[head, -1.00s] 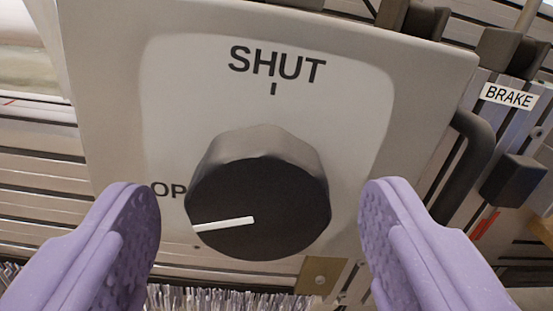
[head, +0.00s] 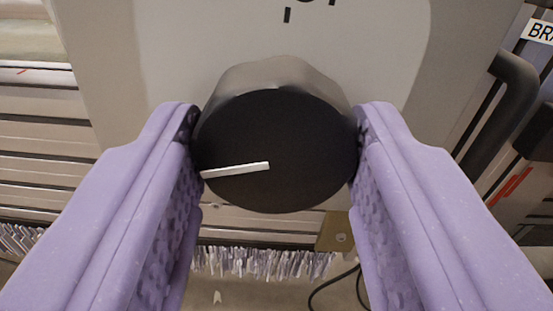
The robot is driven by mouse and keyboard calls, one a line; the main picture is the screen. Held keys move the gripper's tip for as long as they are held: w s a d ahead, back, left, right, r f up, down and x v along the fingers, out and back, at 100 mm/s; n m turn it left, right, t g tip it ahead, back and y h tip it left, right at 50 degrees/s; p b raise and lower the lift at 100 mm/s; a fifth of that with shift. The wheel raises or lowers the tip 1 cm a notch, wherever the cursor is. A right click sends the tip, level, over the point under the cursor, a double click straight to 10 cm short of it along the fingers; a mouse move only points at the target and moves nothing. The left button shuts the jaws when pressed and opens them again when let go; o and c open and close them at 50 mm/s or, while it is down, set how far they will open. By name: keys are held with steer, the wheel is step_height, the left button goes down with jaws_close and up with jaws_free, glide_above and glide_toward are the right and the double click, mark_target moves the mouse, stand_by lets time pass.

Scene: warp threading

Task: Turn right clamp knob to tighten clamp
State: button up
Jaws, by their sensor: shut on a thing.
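The clamp knob (head: 285,135) is a round black knob with a grey scalloped side, in the middle of the head view. Its white pointer line (head: 236,170) points left and slightly down. It sits on a pale panel (head: 385,50). A tick mark (head: 287,15) shows above the knob, with its lettering cut off at the top edge; the left label is hidden. My purple gripper (head: 278,140) has one finger on each side of the knob and is shut on it, the pads touching its left and right sides.
A dark curved handle (head: 515,85) stands right of the panel, near a partly cut-off white label (head: 541,31) and a dark block (head: 538,135). Slatted rails (head: 50,130) run at the left. Bristle-like threads (head: 265,262) and a black cable (head: 325,290) show below.

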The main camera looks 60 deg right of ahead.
steer(key=m, duration=0.5)
steer(key=shift+m, duration=0.3)
steer(key=m, duration=0.5)
steer(key=shift+m+p, duration=0.3)
steer(key=shift+p, duration=0.05)
steer(key=m+p, duration=0.1)
steer(key=m, duration=0.4)
steer(key=shift+a, duration=0.1)
steer(key=m+p, duration=0.1)
steer(key=m, duration=0.4)
steer(key=shift+m, duration=0.4)
steer(key=o, duration=1.1)
steer(key=shift+c, duration=0.2)
steer(key=shift+p, duration=0.3)
